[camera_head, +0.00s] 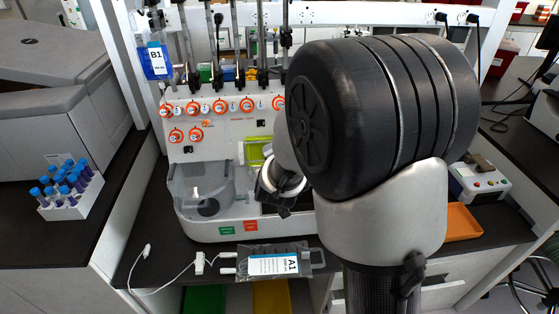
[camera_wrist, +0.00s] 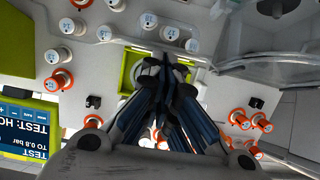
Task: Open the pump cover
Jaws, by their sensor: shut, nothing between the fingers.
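The cell processor (camera_head: 225,130) is a white machine with orange-ringed knobs on its front. A yellow-green framed part (camera_head: 254,152), which looks like the pump area with its cover, sits mid-front, partly hidden by my arm. In the wrist view the green frame (camera_wrist: 127,70) shows behind and around my fingers. My gripper (camera_wrist: 163,68) is shut and empty, its fingers pointing at the framed area. The fingers hide the middle of it, so I cannot tell whether they touch the cover or how far it stands open. In the head view my arm hides the fingertips.
A clear round chamber (camera_head: 203,187) is left of the pump area; it also shows in the wrist view (camera_wrist: 275,45). A screen (camera_wrist: 25,130) is at lower left there. A tube rack (camera_head: 70,208) stands left.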

